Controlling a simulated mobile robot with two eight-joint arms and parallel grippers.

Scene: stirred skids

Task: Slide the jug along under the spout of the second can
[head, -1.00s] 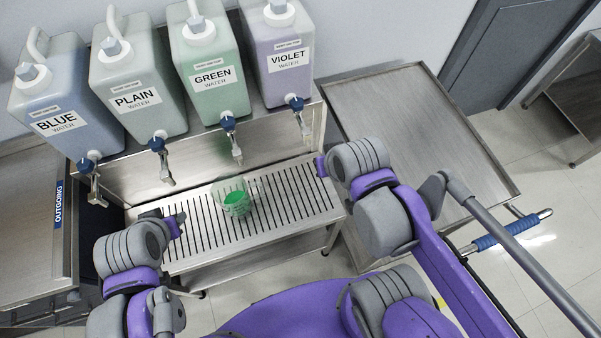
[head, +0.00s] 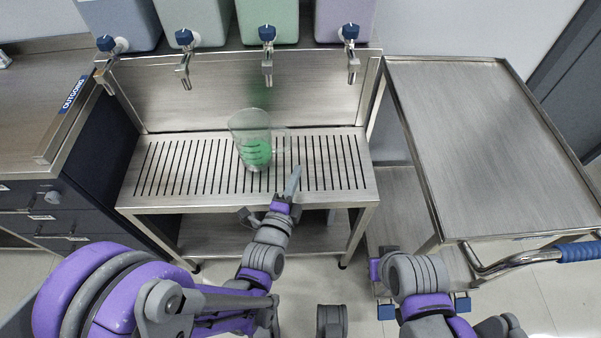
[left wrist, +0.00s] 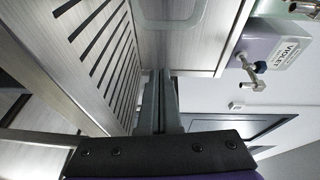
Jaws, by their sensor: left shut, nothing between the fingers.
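The clear jug (head: 250,126) stands upright on the slotted drip tray (head: 330,188), with green liquid (head: 256,153) low inside and its handle towards the right. In the picture it is between the plain can's spout (head: 184,76) and the green can's spout (head: 267,76), nearer the green one. My left gripper (head: 293,178) is shut and empty, low over the tray just right of the jug. In the left wrist view its fingers (left wrist: 158,102) are together, with the clear handle (left wrist: 172,22) beyond them. My right gripper (head: 376,270) is at the lower right; its fingers are not clear.
The blue can (head: 118,22) and violet can (head: 345,20) end the row on the shelf; the violet one also shows in the left wrist view (left wrist: 285,48). A steel trolley (head: 490,130) stands right and an outgoing counter (head: 40,110) left. The tray is clear on both sides of the jug.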

